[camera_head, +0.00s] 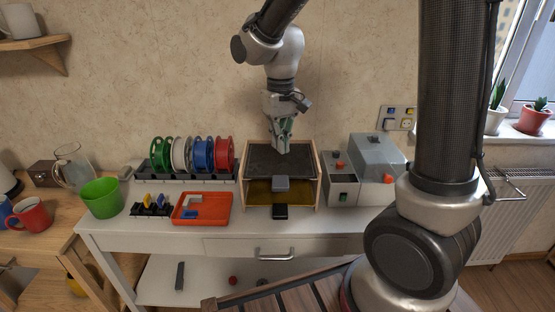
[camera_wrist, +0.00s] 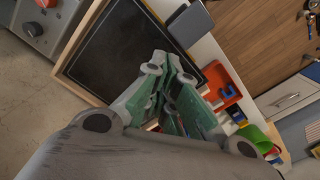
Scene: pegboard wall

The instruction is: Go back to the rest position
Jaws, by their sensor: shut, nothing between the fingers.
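My gripper (camera_head: 284,149) is shut and empty. It hangs above the dark top of a wooden-framed box (camera_head: 262,161) on the white workbench. In the wrist view the green-padded fingers of my gripper (camera_wrist: 172,110) are together in front of the box's black panel (camera_wrist: 125,50). Whether the fingertips touch the panel is not clear.
Spools (camera_head: 190,155) stand in a rack left of the box. An orange tray (camera_head: 202,209) and a green cup (camera_head: 101,197) are farther left. Grey boxes with red knobs (camera_head: 376,158) stand to the right. A wall shelf (camera_head: 36,42) is at upper left. The bench front (camera_head: 345,222) has some clear room.

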